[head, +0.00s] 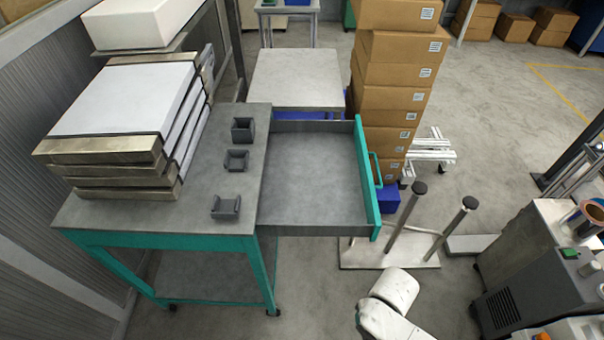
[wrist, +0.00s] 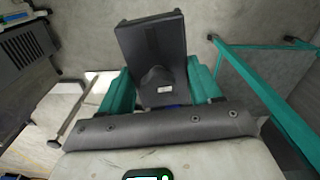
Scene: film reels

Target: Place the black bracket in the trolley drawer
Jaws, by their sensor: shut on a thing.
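The black bracket (wrist: 152,45) is held in my gripper (wrist: 160,85). In the wrist view its teal fingers close on the bracket from both sides, and the bracket's broad flat plate points away from the gripper. The trolley drawer (head: 315,165) is pulled out to the right of the teal trolley in the head view. Its grey floor is bare, and its teal front with a handle (head: 375,168) faces right. My gripper and the held bracket are not visible in the head view.
Stacked cartons (head: 393,75) stand behind the drawer. A stand with two black-capped posts (head: 405,225) is right of it. A grey machine (head: 530,260) is at the right.

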